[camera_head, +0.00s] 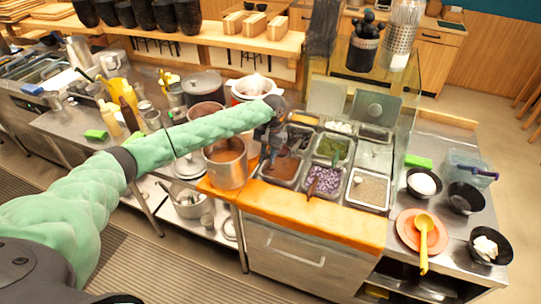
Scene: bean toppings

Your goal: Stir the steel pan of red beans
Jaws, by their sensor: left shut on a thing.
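The steel pan of red beans (281,168) appears to be the reddish-brown one at the front left of the topping counter. My left arm reaches in from the left, and my left gripper (272,148) is over the back left part of this pan. It is shut on a thin utensil, which is mostly hidden by the gripper; I cannot tell how deep its lower end sits in the beans. My right gripper is not in view.
A steel pot (226,170) of brown food stands just left of the pan. Pans of purple cubes (325,182), green topping (333,148) and pale grains (368,190) lie to the right. A glass guard rises behind. An orange plate with a yellow spoon (423,228) and black bowls are at right.

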